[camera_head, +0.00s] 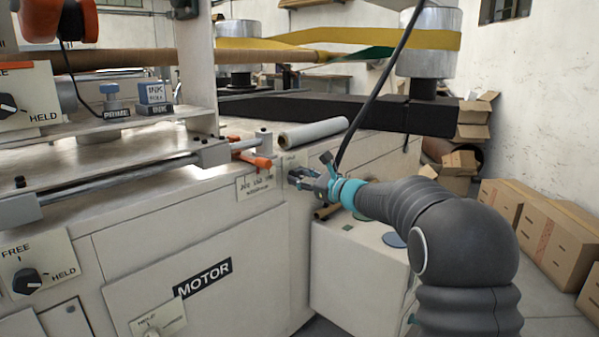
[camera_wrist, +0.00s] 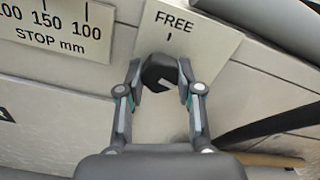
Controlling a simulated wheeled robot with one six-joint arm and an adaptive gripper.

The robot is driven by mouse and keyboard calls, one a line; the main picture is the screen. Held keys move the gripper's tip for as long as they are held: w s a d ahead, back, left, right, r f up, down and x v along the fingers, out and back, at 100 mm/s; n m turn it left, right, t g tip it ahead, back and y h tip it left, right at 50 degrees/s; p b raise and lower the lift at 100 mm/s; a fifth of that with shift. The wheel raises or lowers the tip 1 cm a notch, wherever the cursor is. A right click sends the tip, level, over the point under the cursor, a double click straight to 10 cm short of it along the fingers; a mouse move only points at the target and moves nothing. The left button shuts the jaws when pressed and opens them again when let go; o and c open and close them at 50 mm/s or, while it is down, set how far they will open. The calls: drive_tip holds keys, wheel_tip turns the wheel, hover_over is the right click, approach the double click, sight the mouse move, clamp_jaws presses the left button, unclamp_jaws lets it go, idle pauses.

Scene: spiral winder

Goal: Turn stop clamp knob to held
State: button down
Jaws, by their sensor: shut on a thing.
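The dark knob (camera_wrist: 158,74) sits on a pale plate (camera_wrist: 204,38) marked FREE in the wrist view. A short tick stands under FREE. A light mark shows on the knob's face and seems to slant to the lower right, away from the tick. No HELD word can be read on this plate. My gripper (camera_wrist: 160,82) has one finger on each side of the knob and is shut on it. In the head view my gripper (camera_head: 300,178) is at the machine's front panel, by the right corner, and hides the knob.
A STOP mm scale plate (camera_wrist: 60,28) is left of the knob. An orange part (camera_head: 256,160) sits on the rod above it. Another FREE/HELD knob (camera_head: 27,281) is at lower left. A pale roll (camera_head: 312,133) lies above; a white cabinet (camera_head: 352,265) stands below my arm.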

drive_tip(key=shift+d+r+m+p, duration=0.1)
drive_tip(key=shift+m+p, duration=0.65)
drive_tip(key=shift+m, duration=0.65)
drive_tip(key=c, duration=1.9)
unclamp_jaws()
clamp_jaws()
drive_tip(key=o, duration=1.2)
unclamp_jaws()
drive_tip(key=shift+d, duration=0.1)
drive_tip(key=shift+c, duration=0.2)
drive_tip(key=v, duration=1.1)
drive_tip(key=shift+s+d, duration=0.25)
drive_tip(key=shift+s, duration=0.1)
